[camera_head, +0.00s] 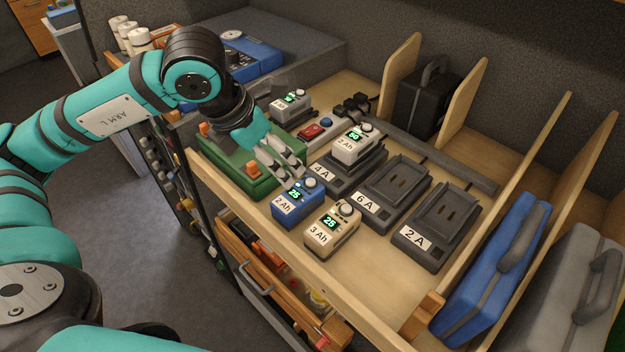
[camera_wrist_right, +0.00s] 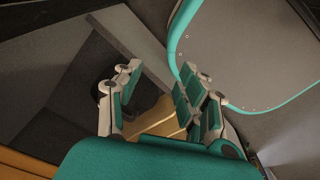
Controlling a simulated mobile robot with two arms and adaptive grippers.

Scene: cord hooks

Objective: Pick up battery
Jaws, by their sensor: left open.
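A blue battery (camera_head: 296,204) labelled 2 Ah stands on the wooden worktop, its display reading 25. A beige battery (camera_head: 332,228) labelled 3 Ah stands just right of it, also showing 25. Another beige battery (camera_head: 354,144) labelled 2 Ah sits on the 4 A charger (camera_head: 346,178). My right gripper (camera_wrist_right: 158,85) is open and empty in the right wrist view, away from the batteries.
Empty 6 A (camera_head: 390,195) and 2 A (camera_head: 437,226) chargers stand to the right. A green case (camera_head: 232,168) lies left, under my left arm. A power strip (camera_head: 313,131) lies behind. Blue (camera_head: 490,270) and grey (camera_head: 575,295) cases stand between wooden dividers at right.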

